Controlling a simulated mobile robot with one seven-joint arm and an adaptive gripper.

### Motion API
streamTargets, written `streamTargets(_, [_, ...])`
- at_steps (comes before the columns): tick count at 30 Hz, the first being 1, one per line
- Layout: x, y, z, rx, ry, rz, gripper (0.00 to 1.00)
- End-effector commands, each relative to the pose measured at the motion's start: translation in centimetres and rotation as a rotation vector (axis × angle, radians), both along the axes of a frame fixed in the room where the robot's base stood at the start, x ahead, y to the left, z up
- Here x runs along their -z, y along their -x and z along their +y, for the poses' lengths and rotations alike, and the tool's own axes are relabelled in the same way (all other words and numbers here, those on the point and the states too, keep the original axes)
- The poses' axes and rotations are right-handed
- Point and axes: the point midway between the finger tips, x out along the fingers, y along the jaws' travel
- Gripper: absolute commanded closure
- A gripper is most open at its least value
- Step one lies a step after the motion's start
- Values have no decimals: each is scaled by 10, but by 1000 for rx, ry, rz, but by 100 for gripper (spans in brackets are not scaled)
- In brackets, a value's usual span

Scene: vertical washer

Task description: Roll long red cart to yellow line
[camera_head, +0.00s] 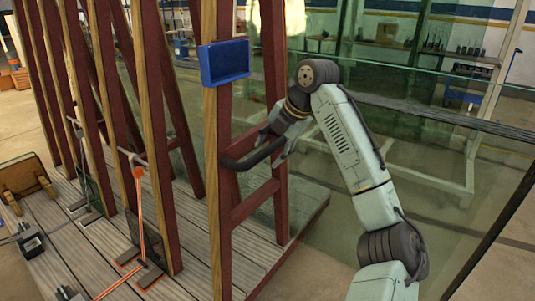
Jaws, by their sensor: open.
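The long red cart has a grey plank deck (90,245) and several tall red-and-wood A-frame uprights (158,140). It fills the left and middle of the head view. A black bar handle (250,160) sticks out from its nearest upright, below a blue box (224,62). My gripper (276,146) is open at the right part of this handle. Its fingers overlap the bar in the picture; I cannot tell whether they touch it. I cannot clearly make out a yellow line on the floor.
Large glass sheets (440,115) stand behind and right of my arm. A pale metal frame (455,185) stands behind the glass. A wooden-topped item (24,178) lies at the far left.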

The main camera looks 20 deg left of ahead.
Motion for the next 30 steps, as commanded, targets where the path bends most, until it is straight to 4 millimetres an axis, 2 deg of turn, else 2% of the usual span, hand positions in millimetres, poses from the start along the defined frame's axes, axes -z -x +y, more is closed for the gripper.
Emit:
streamTargets(18, [-55,9,-28,-1,-1,-1,50])
streamTargets(30, [-62,11,-33,-1,0,0,50])
